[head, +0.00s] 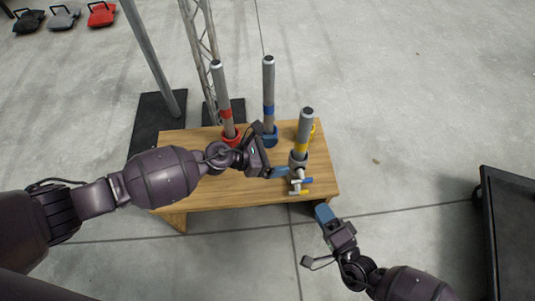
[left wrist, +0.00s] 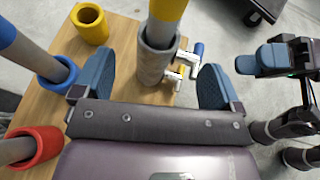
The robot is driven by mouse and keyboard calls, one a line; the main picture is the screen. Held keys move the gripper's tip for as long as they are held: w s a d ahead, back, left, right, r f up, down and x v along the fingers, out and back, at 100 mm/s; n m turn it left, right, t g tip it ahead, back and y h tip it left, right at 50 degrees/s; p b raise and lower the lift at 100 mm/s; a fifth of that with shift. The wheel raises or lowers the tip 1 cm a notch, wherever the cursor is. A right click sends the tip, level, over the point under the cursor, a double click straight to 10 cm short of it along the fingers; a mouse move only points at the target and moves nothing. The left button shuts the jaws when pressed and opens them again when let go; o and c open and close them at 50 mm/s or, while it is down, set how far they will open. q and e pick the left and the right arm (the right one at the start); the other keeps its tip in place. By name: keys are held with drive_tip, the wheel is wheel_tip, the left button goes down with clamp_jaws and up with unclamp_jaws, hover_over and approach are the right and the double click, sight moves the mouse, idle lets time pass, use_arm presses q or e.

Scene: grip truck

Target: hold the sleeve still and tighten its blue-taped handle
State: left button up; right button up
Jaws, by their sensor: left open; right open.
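The grey sleeve (head: 297,160) stands upright on the wooden table, with a yellow-banded pole (head: 303,134) rising from it. Its blue-taped handle (head: 307,180) and a yellow-taped handle (head: 301,192) stick out at the front; the blue-taped handle also shows in the left wrist view (left wrist: 198,49). My left gripper (head: 271,152) is open beside the sleeve. In the left wrist view the sleeve (left wrist: 156,66) appears between its spread blue fingers, not clamped. My right gripper (head: 324,214) is open just off the table's front edge, below the handles; in the left wrist view (left wrist: 262,62) it is at the right.
The wooden table (head: 220,185) also holds a red ring (head: 231,136) and a blue ring (head: 270,138) with poles in them, and a yellow ring (left wrist: 91,22) behind the sleeve. A truss tower stands behind. A dark cart (head: 508,215) is at the right.

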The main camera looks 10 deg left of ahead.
sight(294, 155)
use_arm(q)
drive_tip(key=x, duration=0.8)
drive_tip(key=shift+c, duration=0.3)
